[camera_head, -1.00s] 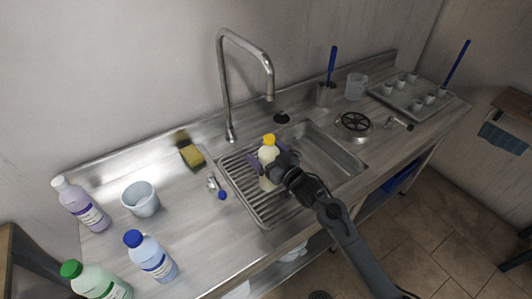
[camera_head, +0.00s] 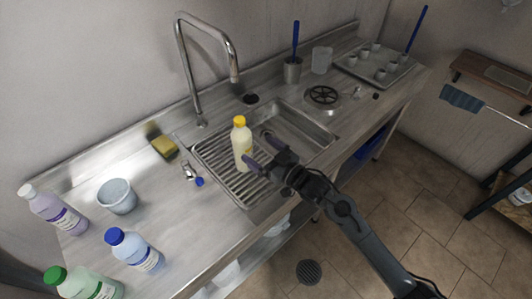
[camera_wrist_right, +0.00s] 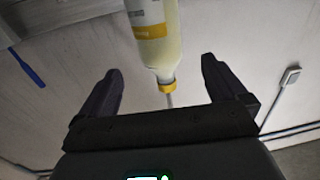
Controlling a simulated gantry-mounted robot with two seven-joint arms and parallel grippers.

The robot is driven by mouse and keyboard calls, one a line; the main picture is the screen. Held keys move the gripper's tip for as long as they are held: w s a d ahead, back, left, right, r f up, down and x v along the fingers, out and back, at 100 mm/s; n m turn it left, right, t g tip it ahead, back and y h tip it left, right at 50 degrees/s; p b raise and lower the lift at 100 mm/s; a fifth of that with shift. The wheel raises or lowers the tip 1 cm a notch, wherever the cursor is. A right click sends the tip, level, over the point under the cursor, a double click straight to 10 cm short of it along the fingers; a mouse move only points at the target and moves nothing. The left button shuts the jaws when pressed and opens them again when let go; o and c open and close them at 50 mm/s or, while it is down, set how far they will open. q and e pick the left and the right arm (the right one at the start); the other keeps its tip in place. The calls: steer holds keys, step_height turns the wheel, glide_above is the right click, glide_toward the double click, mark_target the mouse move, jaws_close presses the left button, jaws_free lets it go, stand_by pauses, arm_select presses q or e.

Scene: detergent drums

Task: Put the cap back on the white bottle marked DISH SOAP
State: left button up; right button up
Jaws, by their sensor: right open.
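A pale, whitish-yellow bottle (camera_head: 242,149) stands upright on the ribbed drainboard beside the sink basin. A yellow cap (camera_head: 239,121) sits on its neck. The label cannot be read from here. In the right wrist view the bottle (camera_wrist_right: 155,40) appears upside down, with a yellow band on its label and the yellow cap (camera_wrist_right: 167,88) at its end. My right gripper (camera_head: 262,162) is open and empty, just right of the bottle, with its fingers pointing toward it. In the wrist view the bottle lies beyond the open fingers, apart from them. My left gripper is not in view.
On the left counter stand a purple bottle (camera_head: 55,213), a blue-capped bottle (camera_head: 136,252), a green-capped bottle (camera_head: 85,285) and a grey bucket (camera_head: 117,197). A yellow sponge (camera_head: 164,146) and tall faucet (camera_head: 187,65) are behind. The sink basin (camera_head: 300,125) is empty.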

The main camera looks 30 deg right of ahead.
steer(key=shift+v, duration=0.9)
steer(key=shift+f, duration=0.1)
steer(key=s+f+g, duration=0.1)
steer(key=s+f+h, duration=0.1)
steer(key=s+f, duration=0.1)
steer(key=s+a+f+g+h, duration=0.1)
steer(key=f, duration=0.1)
steer(key=shift+s+f+m+g, duration=0.1)
steer(key=shift+s+m+g, duration=0.2)
steer(key=shift+m, duration=0.1)
steer(key=s+f+g+h, duration=0.1)
steer(key=s+f+g, duration=0.2)
steer(key=s, duration=0.6)
steer(key=s+a+f+g+h, duration=0.1)
steer(key=s+f+g, duration=0.2)
steer(key=s, duration=0.5)
steer(key=s+f+g+h, duration=0.1)
steer(key=s+f+g, duration=0.2)
steer(key=s, duration=0.6)
steer(key=shift+s+a+m+g, duration=0.2)
steer(key=shift+s+m+g, duration=0.2)
steer(key=shift+g, duration=0.6)
steer(key=shift+w, duration=0.1)
